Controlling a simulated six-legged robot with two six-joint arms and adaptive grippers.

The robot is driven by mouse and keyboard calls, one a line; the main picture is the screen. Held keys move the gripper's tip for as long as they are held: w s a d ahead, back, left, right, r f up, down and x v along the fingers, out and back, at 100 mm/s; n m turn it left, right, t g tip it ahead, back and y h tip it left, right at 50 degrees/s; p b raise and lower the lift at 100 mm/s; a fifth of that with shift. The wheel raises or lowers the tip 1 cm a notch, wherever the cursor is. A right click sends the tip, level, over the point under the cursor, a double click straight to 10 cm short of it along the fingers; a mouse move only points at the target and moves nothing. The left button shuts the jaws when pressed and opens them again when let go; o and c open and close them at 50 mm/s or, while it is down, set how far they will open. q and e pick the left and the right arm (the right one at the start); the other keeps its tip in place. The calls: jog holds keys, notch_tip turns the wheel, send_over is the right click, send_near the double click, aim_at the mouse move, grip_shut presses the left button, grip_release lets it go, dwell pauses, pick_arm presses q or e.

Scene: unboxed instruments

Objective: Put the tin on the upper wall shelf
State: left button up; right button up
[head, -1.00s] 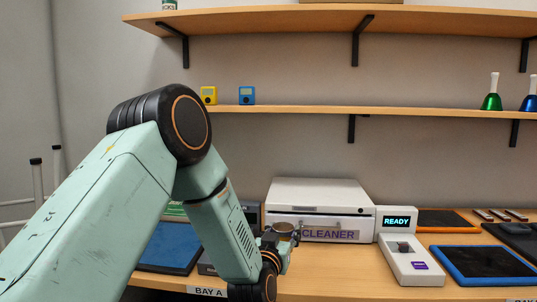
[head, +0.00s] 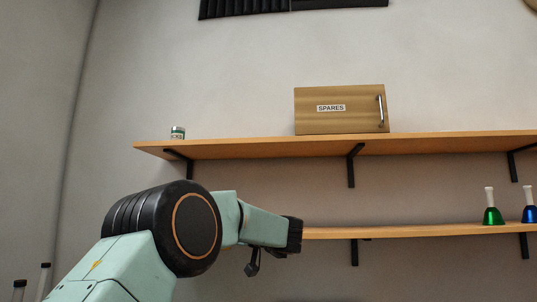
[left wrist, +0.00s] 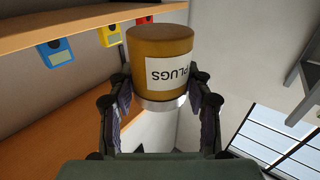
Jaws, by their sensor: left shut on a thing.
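The tin (left wrist: 160,48) is brownish yellow with a pale metal rim and a white label reading PLUGS. In the left wrist view it sits between the two dark fingers of my left gripper (left wrist: 161,103), which is shut on it. In the head view my left forearm reaches right, in front of the lower shelf; the gripper and tin cannot be made out there. The upper wall shelf (head: 240,148) runs across the head view, above my forearm. My right gripper is in neither view.
Yellow (left wrist: 113,33) and blue (left wrist: 57,52) devices show in the wrist view.

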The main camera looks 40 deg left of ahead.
pick_arm(q)
jog(key=s+r+t, duration=0.1)
jog(key=s+r, duration=0.4)
jog(key=r, duration=0.7)
jog(key=s+d+r+m+t+h, duration=0.3)
jog(key=d+r+t, duration=0.1)
jog(key=r, duration=0.6)
jog(key=s+d+r+m+t+h+p, duration=0.1)
jog(key=s+d+r+m+t+h, duration=0.2)
jog(key=d+r, duration=0.3)
jog(key=s+d+r+m+t+h+p, duration=0.1)
jog(key=s+d+r+m+t+h, duration=0.2)
jog(key=r, duration=1.1)
jog(key=shift+s+d+r+m+t, duration=0.25)
jog(key=shift+s+d+m+t, duration=0.55)
jog(key=shift+s+d+t, duration=0.35)
